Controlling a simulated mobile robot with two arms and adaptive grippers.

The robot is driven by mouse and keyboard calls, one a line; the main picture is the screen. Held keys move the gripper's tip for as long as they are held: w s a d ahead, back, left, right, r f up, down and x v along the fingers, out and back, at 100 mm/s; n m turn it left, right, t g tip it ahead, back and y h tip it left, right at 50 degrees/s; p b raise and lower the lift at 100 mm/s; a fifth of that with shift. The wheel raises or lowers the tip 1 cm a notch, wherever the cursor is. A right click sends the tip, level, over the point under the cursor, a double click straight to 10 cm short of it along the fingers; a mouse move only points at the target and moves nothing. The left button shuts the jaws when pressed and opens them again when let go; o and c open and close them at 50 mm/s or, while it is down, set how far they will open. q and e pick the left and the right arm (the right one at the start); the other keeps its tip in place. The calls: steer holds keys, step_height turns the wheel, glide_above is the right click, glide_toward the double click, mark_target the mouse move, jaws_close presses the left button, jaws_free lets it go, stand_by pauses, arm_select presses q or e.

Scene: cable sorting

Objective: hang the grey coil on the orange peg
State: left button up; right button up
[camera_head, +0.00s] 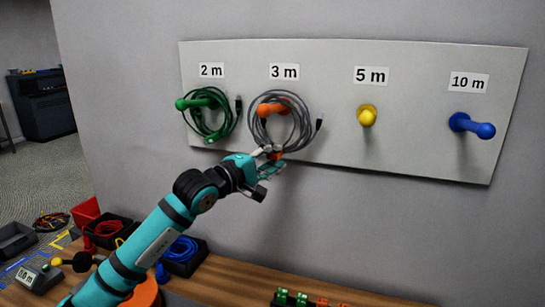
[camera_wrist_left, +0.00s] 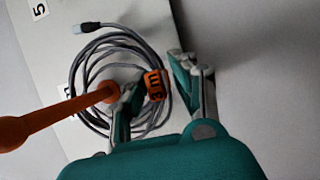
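The grey coil (camera_head: 309,112) is against the wall board under the 3 m label, with the orange peg (camera_head: 270,109) passing through its loop. In the left wrist view the grey coil (camera_wrist_left: 80,75) also surrounds the orange peg (camera_wrist_left: 60,110). An orange 3 m tag (camera_wrist_left: 155,86) is on the coil's lower side. My left gripper (camera_head: 268,160) is just below the coil. In the left wrist view its fingers (camera_wrist_left: 155,98) stand apart, with the tag between them, and one finger overlaps the coil. My right gripper is in no view.
A green coil (camera_head: 226,122) hangs on the green peg (camera_head: 190,104) to the left. The yellow peg (camera_head: 367,116) and blue peg (camera_head: 473,126) are bare. Below, the wooden bench (camera_head: 235,280) holds bins, a blue coil (camera_head: 181,249) and small connectors.

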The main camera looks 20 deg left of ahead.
arm_select(q)
steer(key=o, duration=0.3)
steer(key=shift+o, duration=0.2)
